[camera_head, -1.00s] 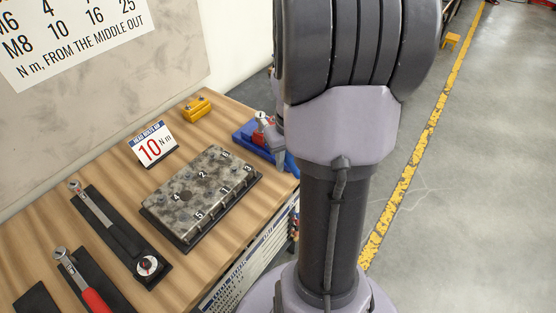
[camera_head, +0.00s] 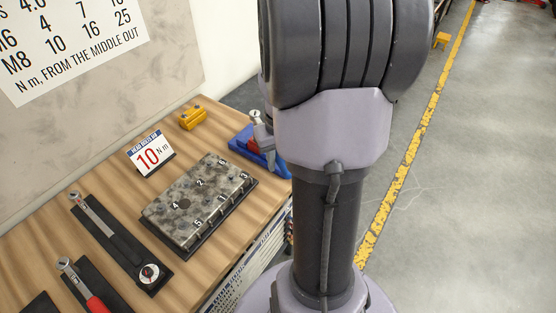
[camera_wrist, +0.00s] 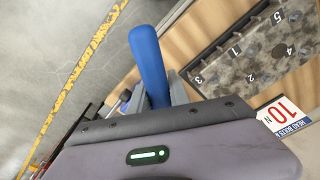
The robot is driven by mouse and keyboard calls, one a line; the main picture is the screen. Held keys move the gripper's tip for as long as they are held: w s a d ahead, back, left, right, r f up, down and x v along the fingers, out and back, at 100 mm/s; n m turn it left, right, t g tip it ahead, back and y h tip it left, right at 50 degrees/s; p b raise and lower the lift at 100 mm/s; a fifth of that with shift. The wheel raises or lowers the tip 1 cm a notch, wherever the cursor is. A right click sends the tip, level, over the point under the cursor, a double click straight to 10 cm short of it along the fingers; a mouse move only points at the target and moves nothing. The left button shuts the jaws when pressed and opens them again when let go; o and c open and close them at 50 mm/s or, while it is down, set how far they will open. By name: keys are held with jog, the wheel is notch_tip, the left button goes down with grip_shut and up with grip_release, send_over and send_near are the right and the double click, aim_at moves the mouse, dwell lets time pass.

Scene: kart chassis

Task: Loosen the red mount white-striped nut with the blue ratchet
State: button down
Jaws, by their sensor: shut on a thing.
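The blue ratchet shows in the wrist view as a blue handle (camera_wrist: 150,62) between the fingers of my gripper (camera_wrist: 156,97), which is shut on it. In the head view its metal head (camera_head: 256,116) stands up above the fingertips of my gripper (camera_head: 264,137), near the table's right edge. Most of my gripper there is hidden behind my arm. No red mount or white-striped nut can be made out. A small red piece (camera_head: 252,146) shows at the blue tray (camera_head: 240,142) just below the gripper, but I cannot tell what it is.
A numbered bolt plate (camera_head: 197,199) lies on the wooden table, with a 10 N m sign (camera_head: 151,154) and a yellow block (camera_head: 192,117) behind it. A torque wrench (camera_head: 106,225) and a red-handled tool (camera_head: 82,284) lie at the left. The floor at right is open.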

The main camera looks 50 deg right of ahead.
jog(key=shift+r, duration=0.1)
notch_tip(320, 180, up, 5)
jog(key=p, duration=0.4)
